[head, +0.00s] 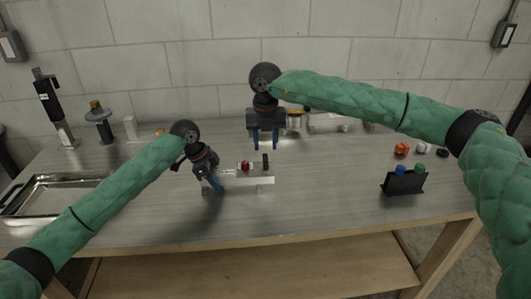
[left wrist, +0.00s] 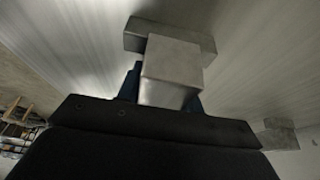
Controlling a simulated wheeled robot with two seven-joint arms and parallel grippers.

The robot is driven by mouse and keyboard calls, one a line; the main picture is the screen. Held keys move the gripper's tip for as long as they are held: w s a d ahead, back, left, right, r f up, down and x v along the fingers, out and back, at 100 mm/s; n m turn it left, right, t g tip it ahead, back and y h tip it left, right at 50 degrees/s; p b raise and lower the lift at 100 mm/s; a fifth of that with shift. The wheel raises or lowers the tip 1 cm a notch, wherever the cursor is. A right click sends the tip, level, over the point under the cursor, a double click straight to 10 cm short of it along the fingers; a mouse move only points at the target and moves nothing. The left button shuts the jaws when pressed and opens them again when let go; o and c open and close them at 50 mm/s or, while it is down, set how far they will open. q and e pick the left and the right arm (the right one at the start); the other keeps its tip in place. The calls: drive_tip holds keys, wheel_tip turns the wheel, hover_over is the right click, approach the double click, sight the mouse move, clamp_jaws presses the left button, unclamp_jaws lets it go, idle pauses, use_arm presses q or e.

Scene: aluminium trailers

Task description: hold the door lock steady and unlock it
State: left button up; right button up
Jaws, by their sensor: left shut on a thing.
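The door lock (head: 262,180) is a pale metal bar on raised feet near the middle of the bench. A red knob (head: 245,166), a small green part and an upright black piece (head: 265,161) stand on it. My left gripper (head: 217,185) is shut on the lock's left end. In the left wrist view a metal block of the lock (left wrist: 172,68) sits between the fingers, which are mostly hidden behind it. My right gripper (head: 265,144) points down behind the lock, open and empty, apart from it.
A metal tray (head: 45,186) lies at the left. A black stand (head: 404,184) with a blue part is at the right, with small orange, white and black pieces (head: 402,149) behind it. Fixtures (head: 98,117) line the back left. The bench front is clear.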

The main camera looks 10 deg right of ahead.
sight(265, 159)
wheel_tip(265, 159, up, 7)
drive_tip(key=shift+f, duration=0.2)
idle(0.3)
use_arm(q)
drive_tip(key=o, duration=1.2)
